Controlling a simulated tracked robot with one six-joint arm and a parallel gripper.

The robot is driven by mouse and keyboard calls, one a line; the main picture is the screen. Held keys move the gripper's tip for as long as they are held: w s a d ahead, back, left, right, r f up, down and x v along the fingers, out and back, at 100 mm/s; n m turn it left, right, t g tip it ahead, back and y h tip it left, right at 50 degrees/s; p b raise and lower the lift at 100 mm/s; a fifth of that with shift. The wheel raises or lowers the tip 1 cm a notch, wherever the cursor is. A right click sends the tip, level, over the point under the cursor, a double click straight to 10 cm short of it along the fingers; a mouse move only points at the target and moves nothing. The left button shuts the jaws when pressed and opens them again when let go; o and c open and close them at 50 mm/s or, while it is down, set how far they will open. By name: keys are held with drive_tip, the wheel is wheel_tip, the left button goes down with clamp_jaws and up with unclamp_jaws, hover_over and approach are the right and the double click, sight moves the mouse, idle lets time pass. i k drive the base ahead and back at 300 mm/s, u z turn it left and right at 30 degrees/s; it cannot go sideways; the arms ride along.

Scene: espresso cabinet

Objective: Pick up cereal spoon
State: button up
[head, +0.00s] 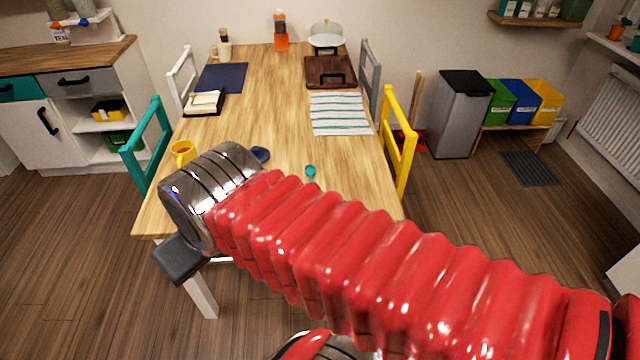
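A small teal spoon (310,172) lies on the wooden table (270,105), near its front part. Its lower end is close to or behind my red arm, so I cannot tell whether all of it shows. I take it for the cereal spoon. My arm crosses the lower half of the head view and ends left of the spoon, over the table's front edge. A dark grey block at the arm's end seems to be part of my gripper (181,259). Its fingertips cannot be made out, so its opening and any contents are hidden.
A yellow mug (183,152) and a dark blue item (260,154) are near my arm's end. A striped cloth (340,113), wooden tray (330,71) and navy mat (222,77) lie farther back. Teal (147,143) and yellow chairs (398,140) flank the table.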

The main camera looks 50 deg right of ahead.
sight(310, 170)
drive_tip(key=z, duration=0.5)
drive_tip(key=i, duration=0.95)
drive_tip(key=z, duration=0.05)
